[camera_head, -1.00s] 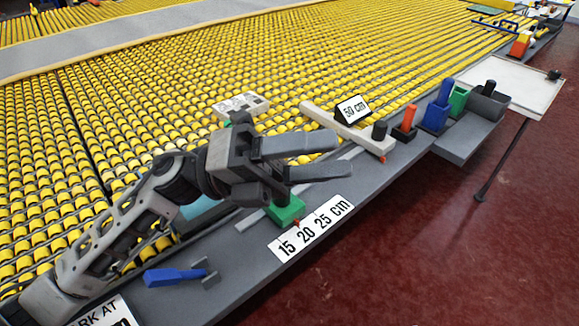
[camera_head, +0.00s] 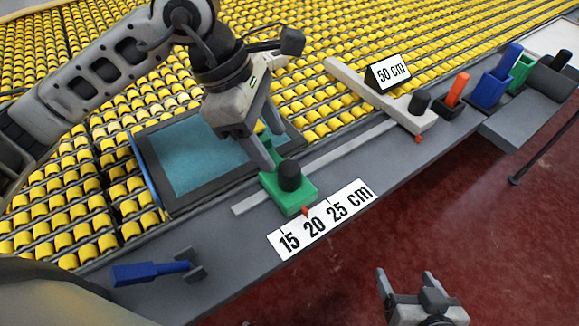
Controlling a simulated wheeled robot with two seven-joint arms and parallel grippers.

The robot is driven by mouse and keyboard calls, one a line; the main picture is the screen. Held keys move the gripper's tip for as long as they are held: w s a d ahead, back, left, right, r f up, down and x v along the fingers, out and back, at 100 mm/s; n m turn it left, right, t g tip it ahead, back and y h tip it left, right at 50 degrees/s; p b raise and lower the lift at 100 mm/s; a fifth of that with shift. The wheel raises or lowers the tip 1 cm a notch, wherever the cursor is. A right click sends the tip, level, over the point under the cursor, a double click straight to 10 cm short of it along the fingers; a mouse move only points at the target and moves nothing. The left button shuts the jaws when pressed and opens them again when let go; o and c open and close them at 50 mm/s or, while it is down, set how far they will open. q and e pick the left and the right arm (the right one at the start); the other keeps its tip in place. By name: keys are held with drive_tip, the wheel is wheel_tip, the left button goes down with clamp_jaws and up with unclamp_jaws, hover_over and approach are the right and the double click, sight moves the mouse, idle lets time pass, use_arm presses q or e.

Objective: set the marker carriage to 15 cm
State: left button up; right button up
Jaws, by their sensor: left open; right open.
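The marker carriage (camera_head: 276,187) is a green block with a black knob (camera_head: 290,176) on top, on a grey rail (camera_head: 345,148). My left gripper (camera_head: 273,148) is open and points down just behind the carriage. Its near fingertip is close to the knob; I cannot tell whether it touches. My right gripper (camera_head: 406,280) is open and empty at the bottom, over the red floor.
A blue-handled tool (camera_head: 150,272) lies at the bench's left. A teal panel (camera_head: 195,155) lies behind the carriage. Coloured holders stand at right.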

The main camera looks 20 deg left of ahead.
sight(286, 166)
use_arm(q)
drive_tip(key=x, duration=0.8)
drive_tip(key=shift+d+f, duration=0.1)
